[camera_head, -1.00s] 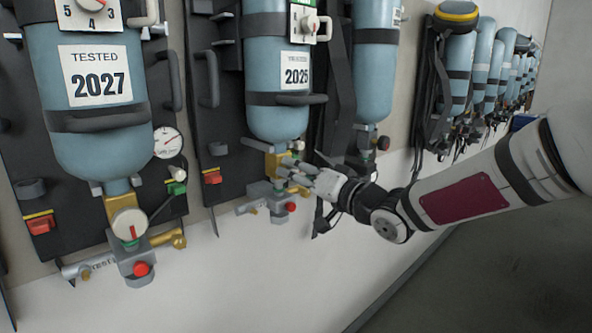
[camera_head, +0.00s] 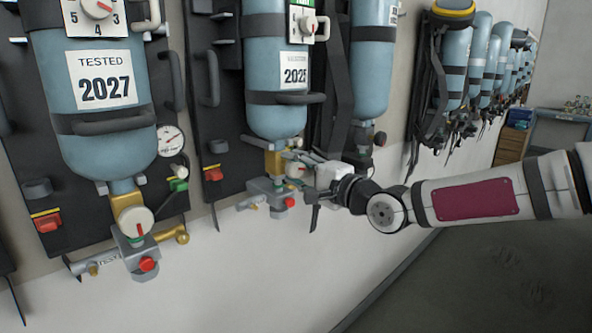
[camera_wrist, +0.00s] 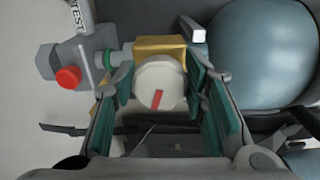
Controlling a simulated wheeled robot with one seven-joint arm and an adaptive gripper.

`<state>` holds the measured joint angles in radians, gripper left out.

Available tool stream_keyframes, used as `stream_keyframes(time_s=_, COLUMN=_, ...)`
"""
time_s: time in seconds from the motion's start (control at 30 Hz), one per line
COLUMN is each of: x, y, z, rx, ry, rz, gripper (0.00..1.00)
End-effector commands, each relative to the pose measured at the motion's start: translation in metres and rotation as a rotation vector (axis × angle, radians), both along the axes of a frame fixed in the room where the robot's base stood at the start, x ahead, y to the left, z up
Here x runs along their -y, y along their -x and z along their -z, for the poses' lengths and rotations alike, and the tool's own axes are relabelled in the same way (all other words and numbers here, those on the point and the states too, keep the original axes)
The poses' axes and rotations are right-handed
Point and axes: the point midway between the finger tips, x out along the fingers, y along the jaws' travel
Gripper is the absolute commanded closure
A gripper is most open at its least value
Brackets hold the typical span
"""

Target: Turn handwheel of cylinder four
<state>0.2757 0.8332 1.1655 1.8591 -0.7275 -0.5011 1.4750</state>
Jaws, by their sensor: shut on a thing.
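A blue cylinder (camera_head: 276,118) with a "2025" label hangs upside down on its backplate, its brass valve below. It also fills the right of the wrist view (camera_wrist: 262,55). Its pale round handwheel (camera_wrist: 160,80) with a red mark sits between my finger pads in the wrist view; the mark slants slightly. The brass valve body (camera_wrist: 160,47) is just behind the wheel. My gripper (camera_head: 298,163) is shut on the handwheel, coming from the right. In the head view my fingers partly cover the wheel. Any number for this cylinder is unreadable.
A grey regulator with a red knob (camera_wrist: 68,78) sits beside the valve. A cylinder marked "2027" (camera_head: 105,95) with its own handwheel (camera_head: 136,222) hangs at left. Black straps (camera_head: 335,90) hang near my wrist. More sets line the wall at right; the floor is clear.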

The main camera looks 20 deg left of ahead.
Motion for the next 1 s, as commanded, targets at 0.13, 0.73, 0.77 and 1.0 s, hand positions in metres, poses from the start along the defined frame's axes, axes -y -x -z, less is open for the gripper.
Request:
stream_keyframes(time_s=0.13, x=0.0004, y=-0.0008, z=-0.0002, rx=-0.135, ry=-0.058, rz=-0.001, gripper=0.88)
stream_keyframes(time_s=0.73, x=0.0005, y=-0.0005, z=-0.0043, rx=-0.662, ry=-0.275, rz=-0.005, gripper=0.88)
stream_keyframes(time_s=0.77, x=0.0003, y=-0.0005, z=-0.0047, rx=-0.687, ry=-0.286, rz=-0.006, gripper=0.88)
stream_keyframes(time_s=1.0, x=0.0007, y=-0.0010, z=-0.0056, rx=-0.888, ry=-0.370, rz=-0.007, gripper=0.88)
